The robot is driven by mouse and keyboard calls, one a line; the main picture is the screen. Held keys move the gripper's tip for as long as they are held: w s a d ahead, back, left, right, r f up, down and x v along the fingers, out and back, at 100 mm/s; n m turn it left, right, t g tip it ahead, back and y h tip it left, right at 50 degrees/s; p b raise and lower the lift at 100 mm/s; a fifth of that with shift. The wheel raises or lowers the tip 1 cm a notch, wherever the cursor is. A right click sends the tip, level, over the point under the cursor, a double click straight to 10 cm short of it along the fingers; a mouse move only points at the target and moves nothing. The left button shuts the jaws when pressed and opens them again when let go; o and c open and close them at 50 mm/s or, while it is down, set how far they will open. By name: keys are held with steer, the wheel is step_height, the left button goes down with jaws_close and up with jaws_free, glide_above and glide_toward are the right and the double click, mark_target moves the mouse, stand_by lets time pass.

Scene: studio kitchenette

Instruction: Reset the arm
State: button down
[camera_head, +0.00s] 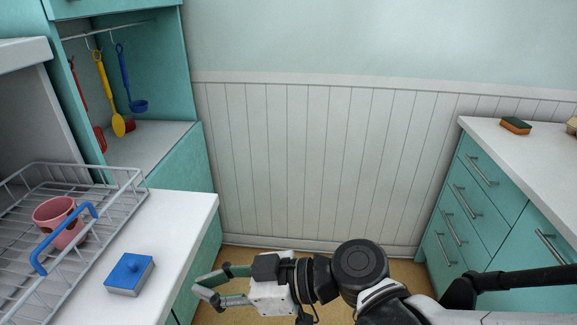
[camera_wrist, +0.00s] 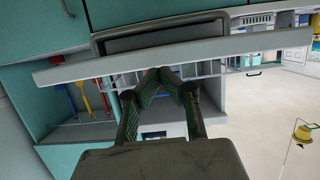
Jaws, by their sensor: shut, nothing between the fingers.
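My gripper (camera_head: 197,286) is at the lower middle of the head view, over the floor gap just right of the left counter's edge. Its two fingers bend in and meet at the tips, pointing left. It is empty. In the wrist view the fingertips (camera_wrist: 161,76) also come together with nothing between them, in front of the counter's edge. My arm reaches in from the lower right of the head view.
The left counter holds a wire rack (camera_head: 122,180) with a pink cup (camera_head: 55,214), and a blue-lidded box (camera_head: 130,272). Utensils hang behind, including a yellow spoon (camera_head: 103,80) and blue ladle (camera_head: 124,75). Teal drawers (camera_head: 465,205) stand right; a sponge (camera_head: 515,125) lies on top.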

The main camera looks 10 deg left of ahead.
steer(key=w+d+m+t+h+p, duration=0.25)
steer(key=w+d+m, duration=0.25)
steer(key=d, duration=0.5)
steer(key=w+d+m+t+h+p, duration=0.1)
steer(key=w+d+m+t+h, duration=0.35)
steer(key=d, duration=0.45)
steer(key=d+r+m+h, duration=0.1)
steer(key=d+m+h, duration=0.1)
steer(key=d, duration=0.5)
steer(key=d+r+m+t+h+p, duration=0.1)
steer(key=d+r+m+h, duration=0.1)
steer(key=d, duration=0.5)
steer(key=d+r+m+t+h+p, duration=0.1)
steer(key=d+r+m+h, duration=0.1)
steer(key=d+m, duration=0.4)
steer(key=shift+d+r+h, duration=0.25)
steer(key=shift+d+h, duration=0.45)
